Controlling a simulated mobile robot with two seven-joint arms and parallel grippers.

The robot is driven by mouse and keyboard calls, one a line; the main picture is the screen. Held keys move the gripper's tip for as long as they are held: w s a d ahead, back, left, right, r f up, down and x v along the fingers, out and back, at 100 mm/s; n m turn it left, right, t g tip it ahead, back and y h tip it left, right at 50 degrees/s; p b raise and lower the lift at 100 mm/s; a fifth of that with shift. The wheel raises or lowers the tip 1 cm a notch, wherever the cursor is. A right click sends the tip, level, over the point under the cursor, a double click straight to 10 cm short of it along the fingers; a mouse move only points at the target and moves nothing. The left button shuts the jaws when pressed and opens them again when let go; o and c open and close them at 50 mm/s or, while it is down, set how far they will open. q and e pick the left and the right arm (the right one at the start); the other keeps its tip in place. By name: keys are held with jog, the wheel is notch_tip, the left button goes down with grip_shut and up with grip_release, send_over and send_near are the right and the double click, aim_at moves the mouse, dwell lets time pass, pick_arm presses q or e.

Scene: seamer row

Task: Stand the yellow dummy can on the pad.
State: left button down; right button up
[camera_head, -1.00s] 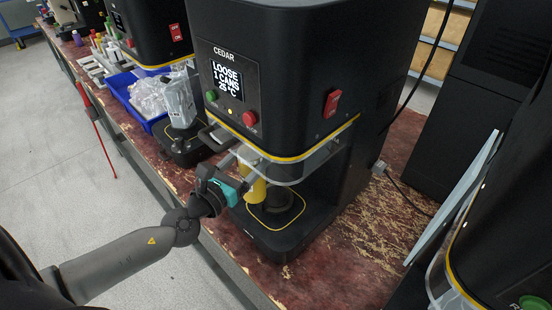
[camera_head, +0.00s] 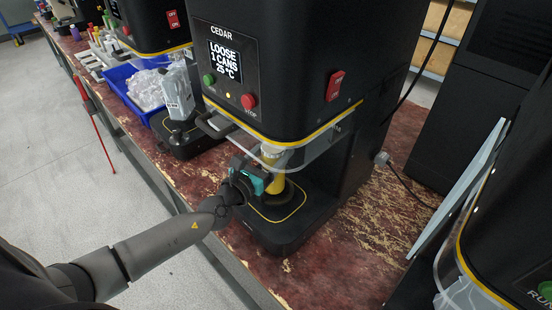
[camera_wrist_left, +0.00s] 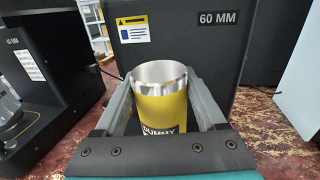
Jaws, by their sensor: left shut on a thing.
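The yellow dummy can (camera_head: 274,178) is upright inside the CEDAR machine's bay, partly behind the clear guard. In the left wrist view the can (camera_wrist_left: 162,112) shows its silver open rim and the word DUMMY, between the two fingers. My left gripper (camera_head: 262,178) is shut on the can. The pad (camera_head: 285,206), with a yellow outline, lies on the machine's black base below the can. I cannot tell whether the can's bottom touches the pad. My right gripper is not in view.
The CEDAR machine (camera_head: 290,60) has a clear guard (camera_head: 300,155) above the bay. Its display reads LOOSE, 1 CANS, 25 °C. Bare worn bench (camera_head: 345,260) lies at the right.

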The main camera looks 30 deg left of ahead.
pick_arm(q)
jog(key=shift+w+d+f, duration=0.1)
jog(key=shift+w+f, duration=0.3)
jog(key=shift+f, duration=0.05)
jog(key=shift+f, duration=0.15)
grip_release()
jog(key=s+a, duration=0.1)
jog(key=s, duration=1.1)
jog(key=shift+a, duration=0.15)
